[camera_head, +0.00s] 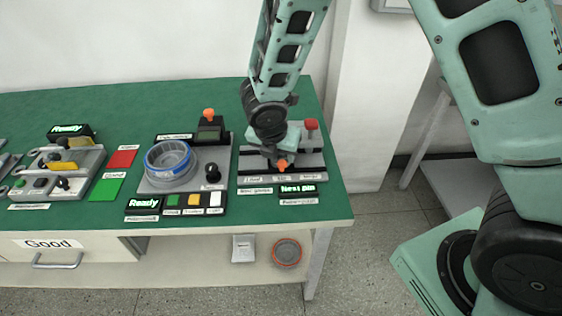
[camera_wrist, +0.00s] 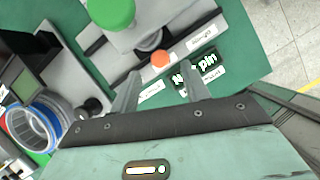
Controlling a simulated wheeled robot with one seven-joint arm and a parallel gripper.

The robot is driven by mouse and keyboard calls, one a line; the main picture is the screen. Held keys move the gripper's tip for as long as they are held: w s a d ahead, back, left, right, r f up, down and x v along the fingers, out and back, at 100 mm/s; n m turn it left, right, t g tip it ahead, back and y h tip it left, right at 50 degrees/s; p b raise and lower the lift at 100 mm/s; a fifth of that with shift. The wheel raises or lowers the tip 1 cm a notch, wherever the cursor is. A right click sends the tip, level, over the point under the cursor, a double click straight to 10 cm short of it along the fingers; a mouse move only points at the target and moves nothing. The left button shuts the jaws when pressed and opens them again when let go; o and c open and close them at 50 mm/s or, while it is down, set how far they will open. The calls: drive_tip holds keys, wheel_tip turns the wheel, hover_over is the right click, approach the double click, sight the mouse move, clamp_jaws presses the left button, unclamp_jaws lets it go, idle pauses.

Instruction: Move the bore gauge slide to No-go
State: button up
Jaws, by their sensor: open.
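The bore gauge (camera_head: 316,158) is the grey station at the right end of the green bench top. Its slide has an orange knob (camera_head: 284,165), which also shows in the wrist view (camera_wrist: 161,58). In the head view the knob lies near the middle of the small labels along the front edge; their words are too small to read surely. My gripper (camera_head: 280,156) is over the station from behind, pointing down and partly hiding it. In the wrist view my gripper (camera_wrist: 162,72) is open, with the knob in line with the gap, around or just beyond the fingertips. I see no contact.
A "Next pin" display (camera_head: 297,189) sits in front of the gauge. A red knob (camera_head: 311,124) stands behind it. To the left are a station with a blue ring (camera_head: 169,162) and a black knob (camera_head: 212,174). The bench's right edge is close.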

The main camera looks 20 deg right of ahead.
sight(282, 162)
drive_tip(key=shift+x, duration=2.3)
clamp_jaws()
drive_tip(key=d+b, duration=0.1)
drive_tip(key=d, duration=0.1)
drive_tip(key=s+d+b, duration=0.1)
drive_tip(key=d+b, duration=0.1)
drive_tip(key=d, duration=0.1)
drive_tip(key=s+d+b, duration=0.1)
drive_tip(key=d, duration=0.1)
drive_tip(key=shift+s+d+b, duration=0.15)
drive_tip(key=shift+d+b, duration=0.1)
drive_tip(key=shift+b, duration=0.15)
drive_tip(key=shift+s+d, duration=0.1)
drive_tip(key=shift+d, duration=0.15)
unclamp_jaws()
drive_tip(key=shift+d, duration=0.1)
drive_tip(key=shift+r, duration=0.1)
